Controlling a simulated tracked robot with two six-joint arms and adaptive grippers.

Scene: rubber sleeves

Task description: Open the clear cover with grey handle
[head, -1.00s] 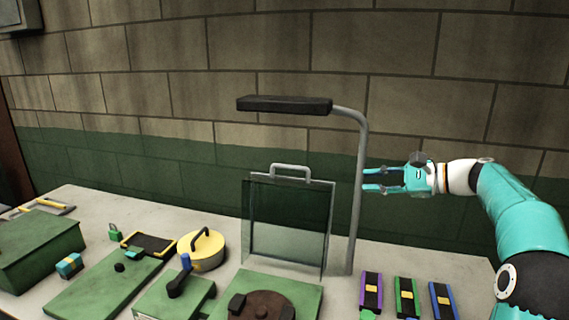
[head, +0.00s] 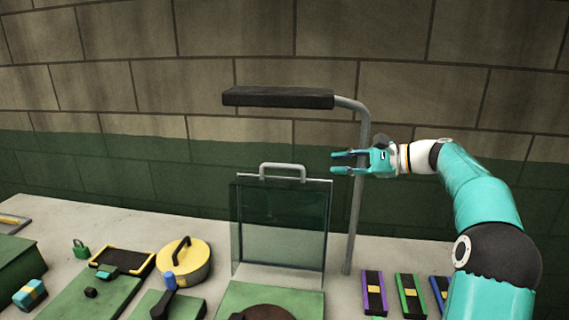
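The clear cover (head: 282,235) is a see-through upright panel standing at the back of the table. Its grey handle (head: 282,166) is a loop on the top edge. My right gripper (head: 333,162) is open and empty, its two fingers pointing left. In the picture it lies to the right of the handle, at about the handle's height, apart from it. How far it is in depth from the handle I cannot tell. My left gripper is not in view.
A grey lamp post (head: 356,200) with a dark lamp head (head: 278,97) stands beside the cover, overlapping my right gripper in the picture. Also on the table are a yellow round lidded pot (head: 190,266), green boxes, a green padlock (head: 81,250) and a purple-edged block (head: 374,293).

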